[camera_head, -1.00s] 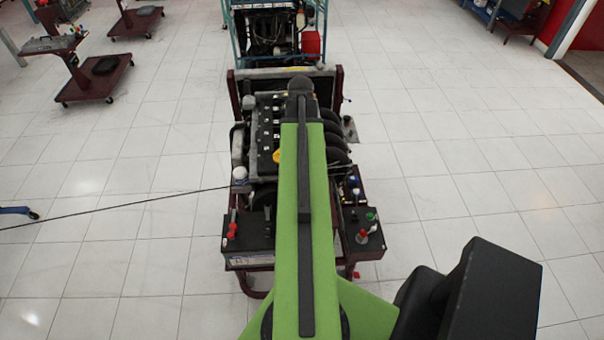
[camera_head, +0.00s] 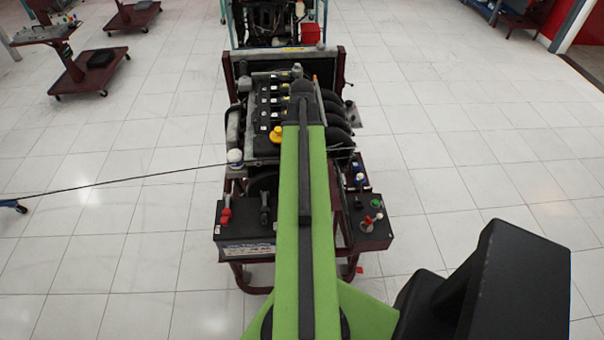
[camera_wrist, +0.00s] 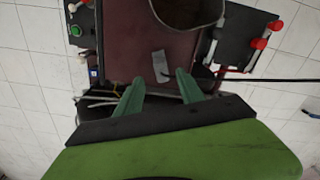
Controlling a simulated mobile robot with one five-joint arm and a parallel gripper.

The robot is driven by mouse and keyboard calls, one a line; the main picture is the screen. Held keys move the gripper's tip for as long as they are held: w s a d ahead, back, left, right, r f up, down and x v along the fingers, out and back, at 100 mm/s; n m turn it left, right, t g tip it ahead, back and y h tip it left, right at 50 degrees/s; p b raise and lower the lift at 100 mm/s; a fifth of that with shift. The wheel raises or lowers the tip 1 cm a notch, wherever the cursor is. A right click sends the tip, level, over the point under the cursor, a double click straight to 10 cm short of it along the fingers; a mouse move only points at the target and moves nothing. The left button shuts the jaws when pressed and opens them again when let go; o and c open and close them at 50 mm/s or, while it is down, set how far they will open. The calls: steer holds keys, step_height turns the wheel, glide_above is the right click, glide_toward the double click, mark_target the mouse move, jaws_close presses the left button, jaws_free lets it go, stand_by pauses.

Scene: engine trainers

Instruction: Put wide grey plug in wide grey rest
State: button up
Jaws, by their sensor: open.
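A small grey flat piece (camera_wrist: 160,65) shows on the dark red surface just beyond the fingertips. I cannot tell whether it is the wide grey plug or the rest. Grey and white cables (camera_wrist: 108,98) run beside the left finger. In the head view my green arm reaches over the engine trainer and hides part of it. I cannot pick out the plug or the rest there.
The engine (camera_head: 268,105) stands on a dark red frame. A black battery (camera_head: 245,228) with red and black clamps is left of my arm. A control box (camera_head: 368,228) with a red knob is at right. A thin cable (camera_head: 120,182) runs left.

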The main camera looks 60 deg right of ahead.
step_height(320, 180, down, 5)
steer(key=b, duration=0.5)
steer(key=shift+w+a+f, duration=0.1)
steer(key=shift+f, duration=0.05)
jaws_close()
